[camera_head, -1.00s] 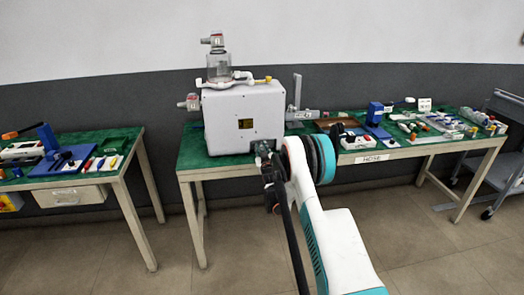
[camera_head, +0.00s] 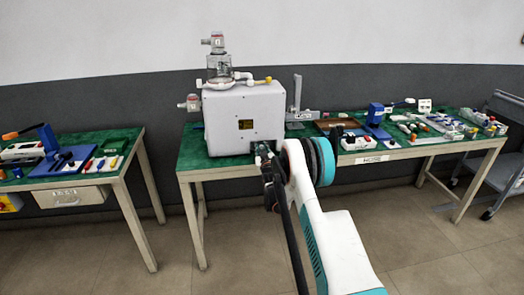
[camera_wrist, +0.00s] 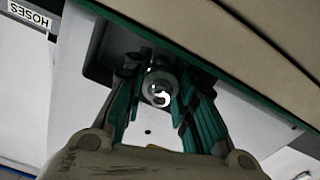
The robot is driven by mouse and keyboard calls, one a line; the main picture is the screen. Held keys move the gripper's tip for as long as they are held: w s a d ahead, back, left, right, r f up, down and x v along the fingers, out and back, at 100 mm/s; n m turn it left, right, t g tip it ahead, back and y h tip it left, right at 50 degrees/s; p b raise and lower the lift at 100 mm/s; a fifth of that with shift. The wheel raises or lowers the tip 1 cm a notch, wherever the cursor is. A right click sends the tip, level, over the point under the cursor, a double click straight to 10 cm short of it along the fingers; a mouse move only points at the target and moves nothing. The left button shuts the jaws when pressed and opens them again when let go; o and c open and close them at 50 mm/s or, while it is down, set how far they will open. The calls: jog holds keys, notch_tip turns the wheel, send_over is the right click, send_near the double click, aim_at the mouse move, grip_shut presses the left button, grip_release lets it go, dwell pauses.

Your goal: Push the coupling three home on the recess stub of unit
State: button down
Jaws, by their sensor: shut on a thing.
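The unit (camera_head: 225,120) is a white box with a clear canister (camera_head: 220,70) on top, standing on the green-topped table. In the wrist view its white face (camera_wrist: 90,45) shows with a dark recess (camera_wrist: 102,68). My gripper (camera_wrist: 160,88) is at this recess, its teal-padded fingers shut on a round, pale grey coupling (camera_wrist: 158,78) marked with a white "3". The coupling sits at the recess. The stub behind it is hidden, so I cannot tell how far on it is. In the head view my gripper (camera_head: 262,150) is at the lower right front of the unit, mostly hidden.
Two grey couplings (camera_head: 190,102) and (camera_head: 214,40) sit on the unit's left side and top. Right of it stand a grey lever fixture (camera_head: 298,105), a blue press (camera_head: 376,115) and several small parts. Another table (camera_head: 75,165) is at left. The floor between the tables is clear.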

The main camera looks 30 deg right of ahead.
jog(key=shift+w+d, duration=0.15)
jog(key=shift+w, duration=0.3)
dwell(0.5)
jog(key=c, duration=1.2)
grip_release()
jog(key=shift+s, duration=0.1)
jog(key=v, duration=1.1)
jog(key=shift+s, duration=0.35)
jog(key=shift+a, duration=0.25)
